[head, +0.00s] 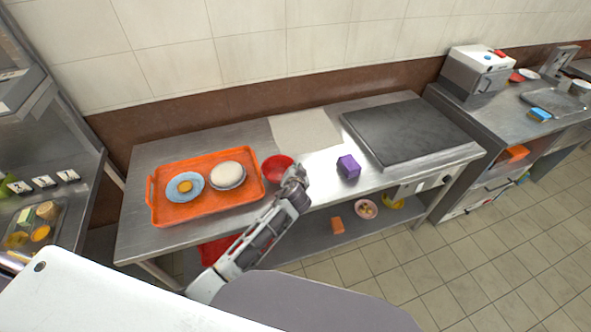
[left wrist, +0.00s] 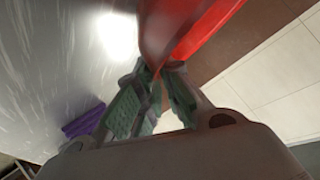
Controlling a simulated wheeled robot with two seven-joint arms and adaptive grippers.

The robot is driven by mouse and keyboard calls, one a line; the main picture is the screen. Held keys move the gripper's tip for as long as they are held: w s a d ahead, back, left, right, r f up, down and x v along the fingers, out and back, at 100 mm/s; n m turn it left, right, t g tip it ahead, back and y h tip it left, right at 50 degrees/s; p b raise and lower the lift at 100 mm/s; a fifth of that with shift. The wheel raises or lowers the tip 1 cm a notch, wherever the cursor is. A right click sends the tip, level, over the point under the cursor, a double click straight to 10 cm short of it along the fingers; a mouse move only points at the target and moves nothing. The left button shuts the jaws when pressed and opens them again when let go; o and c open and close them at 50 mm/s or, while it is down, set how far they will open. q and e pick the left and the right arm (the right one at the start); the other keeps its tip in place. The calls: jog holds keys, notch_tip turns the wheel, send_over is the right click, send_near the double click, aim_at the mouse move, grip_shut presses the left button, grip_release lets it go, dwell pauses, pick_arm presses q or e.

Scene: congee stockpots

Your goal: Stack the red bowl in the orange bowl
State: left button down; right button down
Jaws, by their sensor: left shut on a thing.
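In the left wrist view, the green-padded fingers (left wrist: 152,92) meet at the edge of the red bowl (left wrist: 183,28). I cannot tell whether the bowl touches the counter. I cannot pick out an orange bowl with certainty. My right gripper is not in view.
The tray holds a blue plate (head: 185,187) with something orange on it and a white round item (head: 228,176). A purple block (head: 348,167) stands right of the gripper. A dark griddle plate (head: 410,130) fills the counter's right. A pale sheet (head: 305,131) lies behind.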

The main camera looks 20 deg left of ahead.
pick_arm(q)
jog(key=c, duration=1.6)
grip_release()
jog(key=shift+o, duration=0.2)
jog(key=shift+s, duration=0.15)
jog(key=v, duration=1.1)
jog(key=shift+s+r, duration=0.25)
jog(key=shift+c, duration=0.4)
